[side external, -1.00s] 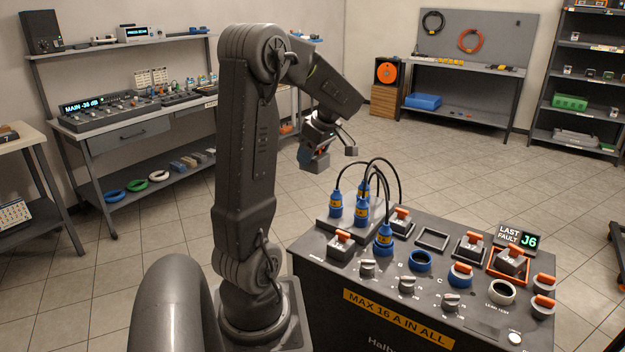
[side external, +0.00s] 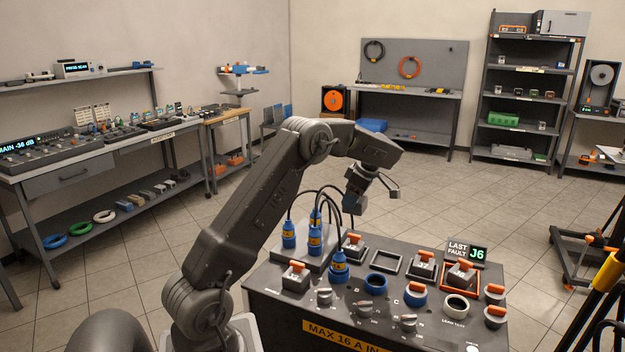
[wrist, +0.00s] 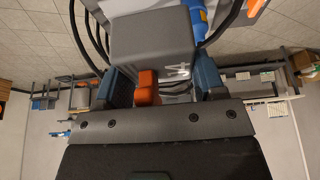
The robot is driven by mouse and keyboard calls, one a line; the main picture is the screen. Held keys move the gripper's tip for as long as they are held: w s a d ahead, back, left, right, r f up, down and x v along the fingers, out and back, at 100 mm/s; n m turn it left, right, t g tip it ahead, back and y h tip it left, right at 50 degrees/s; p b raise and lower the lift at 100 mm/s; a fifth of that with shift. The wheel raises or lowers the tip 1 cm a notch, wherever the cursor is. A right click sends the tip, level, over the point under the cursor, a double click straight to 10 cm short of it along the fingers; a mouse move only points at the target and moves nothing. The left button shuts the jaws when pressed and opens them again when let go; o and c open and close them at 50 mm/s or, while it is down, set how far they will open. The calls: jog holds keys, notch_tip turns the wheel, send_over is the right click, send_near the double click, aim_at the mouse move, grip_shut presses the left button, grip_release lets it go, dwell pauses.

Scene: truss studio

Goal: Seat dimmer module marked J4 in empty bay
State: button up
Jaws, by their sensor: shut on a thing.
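My gripper (side external: 357,190) is above the far edge of the dark panel, behind and left of the empty bay (side external: 386,262). The bay is a raised rectangular frame with a dark inside, between two seated modules. A partly shaded mark ending in 4 shows on the module's side. The module is in the air, apart from the bay. It is hard to separate from the gripper in the side view.
Blue plugs (side external: 288,235) with arching black cables stand left of the bay, close to my gripper. Seated modules (side external: 353,247) (side external: 422,264) flank the bay. A blue ring socket (side external: 376,283) lies in front. A sign (side external: 466,252) reads LAST FAULT J6.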

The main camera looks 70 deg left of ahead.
jog(key=shift+w+d+f, duration=1)
jog(key=shift+w+f, duration=0.5)
jog(key=shift+f, duration=1)
jog(key=shift+w+d+f, duration=1)
jog(key=shift+w+f, duration=0.5)
jog(key=shift+f, duration=1)
jog(key=shift+w+d+f, duration=1)
jog(key=shift+w+f, duration=0.5)
jog(key=shift+f, duration=1)
jog(key=shift+f, duration=0.95)
jog(key=o, duration=1.2)
jog(key=shift+o, duration=0.5)
jog(key=shift+r, duration=0.1)
notch_tip(320, 180, up, 9)
